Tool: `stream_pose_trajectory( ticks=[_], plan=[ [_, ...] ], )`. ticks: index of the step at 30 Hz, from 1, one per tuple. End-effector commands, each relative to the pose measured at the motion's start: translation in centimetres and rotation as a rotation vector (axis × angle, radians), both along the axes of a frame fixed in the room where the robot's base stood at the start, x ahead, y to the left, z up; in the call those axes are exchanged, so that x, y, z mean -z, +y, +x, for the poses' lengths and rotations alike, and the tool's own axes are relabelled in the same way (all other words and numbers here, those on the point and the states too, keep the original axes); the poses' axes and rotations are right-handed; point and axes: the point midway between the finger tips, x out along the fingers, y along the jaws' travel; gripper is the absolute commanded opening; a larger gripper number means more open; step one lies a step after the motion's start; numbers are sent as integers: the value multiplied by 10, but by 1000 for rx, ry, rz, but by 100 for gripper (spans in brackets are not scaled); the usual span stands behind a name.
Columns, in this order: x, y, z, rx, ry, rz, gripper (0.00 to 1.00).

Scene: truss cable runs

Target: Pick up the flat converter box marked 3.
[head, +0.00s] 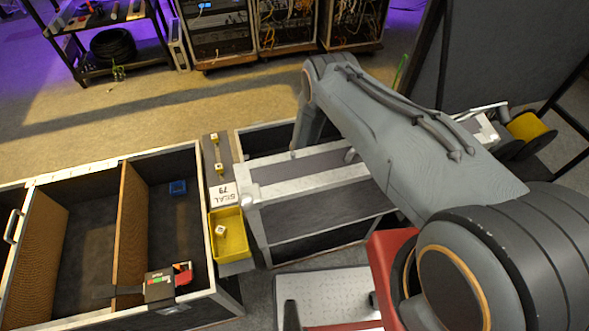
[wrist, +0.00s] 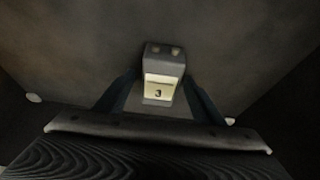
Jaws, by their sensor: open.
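The flat converter box (wrist: 162,75) shows in the wrist view as a small grey block with a pale label reading 3 and two round dots on its top end. It sits at the centre of the picture against a dark brown-grey surface. My gripper (wrist: 160,92) is open, its two dark bluish fingers to the left and right of the box. I cannot tell whether they touch it. In the head view my arm reaches down at the open grey case (head: 290,137); the fingers and the box are hidden there.
The case has a pale metal-edged top frame (head: 310,190) and a shelf below. To its left stand a yellow bin (head: 228,235) with a small white cube, a card reading SEAL 79 (head: 222,193), and a divided trunk (head: 125,170). Dark walls flank the box in the wrist view.

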Motion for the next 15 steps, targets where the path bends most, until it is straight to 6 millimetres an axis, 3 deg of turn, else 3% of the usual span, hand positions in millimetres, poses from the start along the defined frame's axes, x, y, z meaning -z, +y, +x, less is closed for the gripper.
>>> stream_pose_trajectory(
  ticks=[6, 15],
  plan=[
    [2, 0, 0, 0, 0, 0, 59],
    [1, 0, 0, 0, 0, 0, 10]
  ],
)
